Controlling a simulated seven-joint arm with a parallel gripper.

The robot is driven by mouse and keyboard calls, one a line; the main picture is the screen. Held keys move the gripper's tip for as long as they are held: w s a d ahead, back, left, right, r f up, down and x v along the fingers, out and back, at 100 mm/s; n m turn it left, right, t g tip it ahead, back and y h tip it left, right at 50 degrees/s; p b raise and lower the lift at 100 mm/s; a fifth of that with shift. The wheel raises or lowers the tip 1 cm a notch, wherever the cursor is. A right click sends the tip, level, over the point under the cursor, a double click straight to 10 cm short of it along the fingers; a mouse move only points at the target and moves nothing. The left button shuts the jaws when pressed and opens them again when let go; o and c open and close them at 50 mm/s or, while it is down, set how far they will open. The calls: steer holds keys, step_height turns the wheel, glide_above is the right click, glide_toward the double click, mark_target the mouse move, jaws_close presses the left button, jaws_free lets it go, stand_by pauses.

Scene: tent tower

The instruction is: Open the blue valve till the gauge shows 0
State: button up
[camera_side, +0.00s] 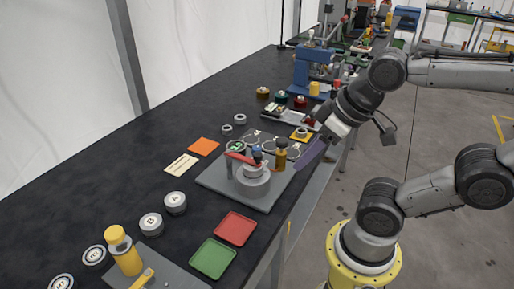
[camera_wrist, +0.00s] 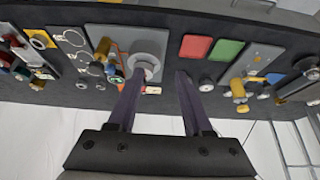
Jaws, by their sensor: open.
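In the wrist view my gripper (camera_wrist: 163,74) is empty; the left finger overlaps the round grey body (camera_wrist: 148,60).
A brass cylinder (camera_side: 281,157) stands close to the blue part, on my gripper's side. Red (camera_side: 234,229) and green (camera_side: 213,258) trays lie in front. Orange (camera_side: 203,147) and cream cards lie left. A blue vise-like machine (camera_side: 313,68) stands behind.

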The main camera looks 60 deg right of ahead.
steer(key=shift+o, duration=1)
steer(key=w+r+n, duration=0.3)
steer(key=r+n, duration=0.1)
steer(key=n, duration=0.3)
steer(key=n+g, duration=0.4)
steer(key=g, duration=0.1)
glide_above(257, 148)
step_height(257, 148, down, 6)
step_height(257, 148, down, 12)
steer(key=shift+f, duration=0.15)
steer(key=shift+c, duration=0.2)
jaws_close()
